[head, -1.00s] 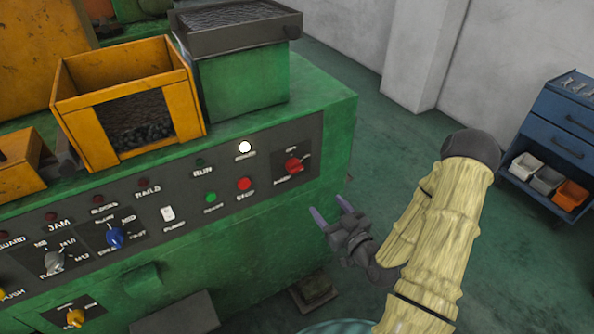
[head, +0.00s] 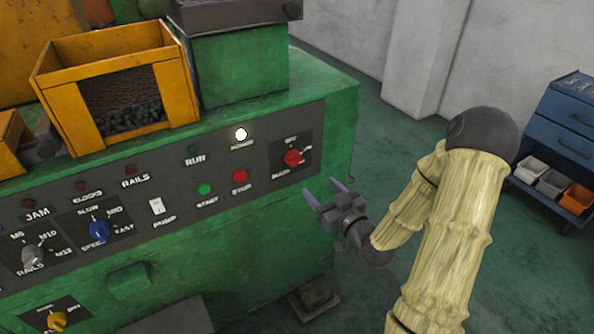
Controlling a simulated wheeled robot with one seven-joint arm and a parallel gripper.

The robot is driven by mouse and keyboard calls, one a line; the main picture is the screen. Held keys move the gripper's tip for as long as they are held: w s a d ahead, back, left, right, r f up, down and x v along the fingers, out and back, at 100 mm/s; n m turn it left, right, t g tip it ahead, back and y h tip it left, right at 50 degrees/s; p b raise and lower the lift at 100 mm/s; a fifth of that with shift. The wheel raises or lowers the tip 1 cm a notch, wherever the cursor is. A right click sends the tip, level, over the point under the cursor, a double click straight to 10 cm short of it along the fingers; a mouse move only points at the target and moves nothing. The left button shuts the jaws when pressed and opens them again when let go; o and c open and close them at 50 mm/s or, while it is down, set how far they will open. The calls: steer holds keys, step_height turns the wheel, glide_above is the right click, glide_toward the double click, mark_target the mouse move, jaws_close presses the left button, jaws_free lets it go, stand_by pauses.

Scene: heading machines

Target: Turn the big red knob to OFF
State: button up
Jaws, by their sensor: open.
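The big red knob (head: 293,158) sits on a dark square plate (head: 281,172) at the right end of the machine's control panel. White lettering surrounds it, with OFF above it; the pointer's exact direction is too small to tell. My gripper (head: 325,191) is open and empty, in front of the panel, below and to the right of the knob in the picture. Its two purple-grey fingertips point up and left and appear apart from the knob. The white POWER lamp (head: 241,134) is lit, left of the knob.
The red stop button (head: 240,175) and green start button (head: 204,189) lie left of the knob. A white pump switch (head: 157,206), blue speed knob (head: 98,231) and grey rails knob (head: 33,256) are farther left. A yellow bin (head: 115,95) stands above. A blue cabinet (head: 560,135) stands far right.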

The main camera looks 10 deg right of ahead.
mark_target(298, 164)
steer(key=b+x, duration=0.2)
steer(key=x, duration=1)
steer(key=shift+w+b, duration=0.3)
steer(key=shift+b, duration=0.1)
steer(key=shift+w+a+f, duration=0.1)
steer(key=shift+w+a, duration=0.15)
steer(key=shift+a, duration=0.15)
steer(key=shift+s, duration=0.1)
steer(key=shift+d, duration=0.15)
steer(key=c, duration=1)
